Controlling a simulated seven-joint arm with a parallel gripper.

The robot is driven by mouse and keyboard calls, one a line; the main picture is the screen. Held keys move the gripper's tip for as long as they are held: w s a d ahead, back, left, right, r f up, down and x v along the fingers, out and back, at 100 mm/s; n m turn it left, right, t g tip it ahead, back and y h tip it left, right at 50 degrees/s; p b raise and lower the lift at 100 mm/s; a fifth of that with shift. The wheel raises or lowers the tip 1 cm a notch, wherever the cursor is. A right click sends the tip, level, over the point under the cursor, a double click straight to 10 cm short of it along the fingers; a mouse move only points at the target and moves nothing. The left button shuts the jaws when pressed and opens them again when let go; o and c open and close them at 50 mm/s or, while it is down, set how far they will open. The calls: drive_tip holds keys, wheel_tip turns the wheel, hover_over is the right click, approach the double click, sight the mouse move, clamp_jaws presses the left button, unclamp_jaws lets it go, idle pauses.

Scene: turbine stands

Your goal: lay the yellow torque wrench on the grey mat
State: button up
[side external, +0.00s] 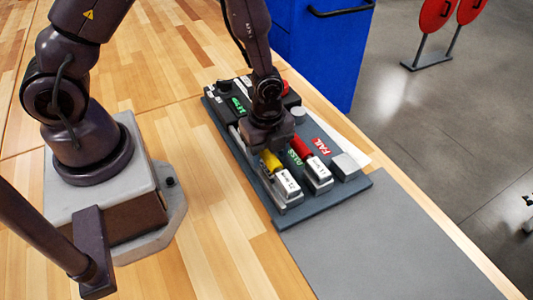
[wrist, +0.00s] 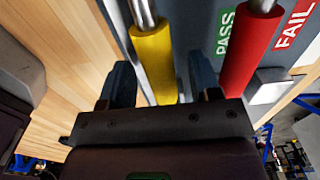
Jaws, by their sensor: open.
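The yellow torque wrench (side external: 271,161) lies in the left holder of a dark test board, beside a red wrench (side external: 301,147). My gripper (side external: 268,145) is low over the board at the yellow wrench's handle. In the wrist view the yellow handle (wrist: 153,60) lies between the two fingers of my open gripper (wrist: 158,85). I cannot tell whether either finger touches it. The grey mat (side external: 385,240) lies flat and bare on the bench, at the near right of the board.
The board (side external: 335,195) carries PASS and FAIL labels, white-tagged blocks and a black box with a green display (side external: 237,104). The red handle (wrist: 248,50) is close to the right finger. A blue cabinet (side external: 325,50) stands behind the bench edge.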

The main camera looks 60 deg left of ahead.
clamp_jaws()
drive_tip(key=shift+r, duration=0.1)
drive_tip(key=shift+r, duration=0.65)
drive_tip(key=shift+r, duration=0.75)
